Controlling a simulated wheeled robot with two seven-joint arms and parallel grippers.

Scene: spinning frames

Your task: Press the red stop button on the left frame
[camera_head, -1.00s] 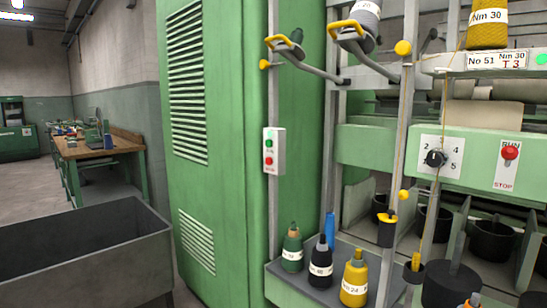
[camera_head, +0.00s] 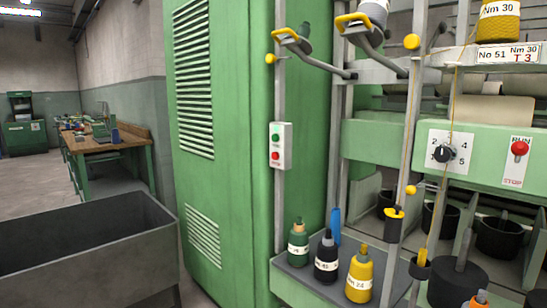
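A small white button box (camera_head: 281,146) is fixed at the right edge of the tall green cabinet, beside a grey upright post. It carries a green button (camera_head: 275,138) above and a red button (camera_head: 275,156) below. Farther right, a white RUN/STOP plate (camera_head: 516,170) with a red knob (camera_head: 519,148) sits on the green machine panel, the knob near the RUN end. Neither of my grippers is in view.
The green cabinet (camera_head: 215,170) fills the middle. A grey open bin (camera_head: 90,250) stands at the front left. Labelled bobbins, one of them yellow (camera_head: 360,277), stand on a tray below the button box. Yellow-tipped bars (camera_head: 300,45) jut out above. A workbench (camera_head: 105,145) is behind left.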

